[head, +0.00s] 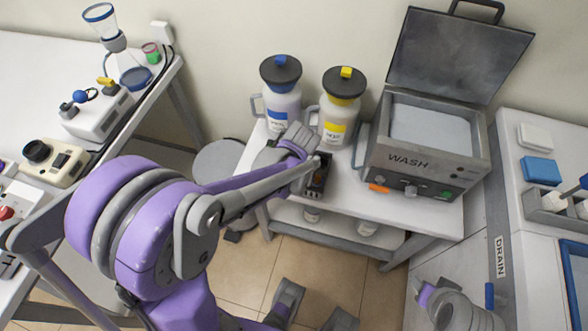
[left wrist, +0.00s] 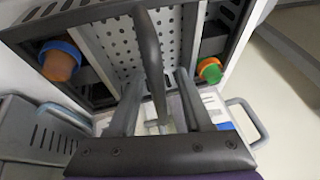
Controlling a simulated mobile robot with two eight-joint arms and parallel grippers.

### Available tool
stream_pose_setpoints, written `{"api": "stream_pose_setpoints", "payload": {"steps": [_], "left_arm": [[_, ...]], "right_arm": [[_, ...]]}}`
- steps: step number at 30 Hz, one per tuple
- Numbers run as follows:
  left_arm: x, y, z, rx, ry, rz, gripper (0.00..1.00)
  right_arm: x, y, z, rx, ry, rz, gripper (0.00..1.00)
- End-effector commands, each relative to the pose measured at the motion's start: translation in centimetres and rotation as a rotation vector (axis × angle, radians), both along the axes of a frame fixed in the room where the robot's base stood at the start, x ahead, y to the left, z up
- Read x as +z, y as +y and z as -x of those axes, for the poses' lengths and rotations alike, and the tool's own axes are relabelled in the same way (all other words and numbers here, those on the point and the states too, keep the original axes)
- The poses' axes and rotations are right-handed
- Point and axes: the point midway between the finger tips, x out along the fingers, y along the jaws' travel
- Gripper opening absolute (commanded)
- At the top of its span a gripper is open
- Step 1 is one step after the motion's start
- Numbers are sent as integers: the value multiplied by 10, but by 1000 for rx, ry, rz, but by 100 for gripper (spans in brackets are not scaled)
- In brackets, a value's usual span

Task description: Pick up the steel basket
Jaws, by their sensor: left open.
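The steel basket shows in the left wrist view as a dark-framed carrier with a perforated metal middle (left wrist: 132,42) and a dark arched handle (left wrist: 150,60). In the head view, the dark basket (head: 320,178) is partly hidden by my left arm on the white cart. My left gripper (left wrist: 160,100) is open, with one finger on each side of the handle in the picture. I cannot tell whether they touch it. In the head view my left gripper (head: 296,140) is over the cart in front of the bottles. At bottom right, part of my right arm shows; its fingers are unclear.
Two capped bottles, blue-labelled (head: 280,108) and yellow-labelled (head: 338,122), stand behind the basket. The wash bath (head: 432,165) stands to the right with its lid up. Capped containers, blue-rimmed (left wrist: 60,60) and orange-rimmed (left wrist: 210,70), sit at the basket's sides.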

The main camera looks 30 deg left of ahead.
Motion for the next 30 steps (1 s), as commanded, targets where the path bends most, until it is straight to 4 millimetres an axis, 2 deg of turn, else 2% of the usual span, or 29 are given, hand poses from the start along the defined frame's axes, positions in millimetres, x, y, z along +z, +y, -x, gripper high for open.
{"api": "stream_pose_setpoints", "payload": {"steps": [3,4,12,25,30], "left_arm": [[0,0,0,0,0,0,50],[0,0,0,0,0,0,46],[1,0,0,0,0,0,0],[3,0,0,0,0,0,0],[27,0,0,0,0,0,0]], "right_arm": [[0,0,0,0,0,0,50],[0,0,0,0,0,0,50],[0,0,0,0,0,0,50],[1,0,0,0,0,0,50],[7,0,-1,0,-2,0,50]]}}
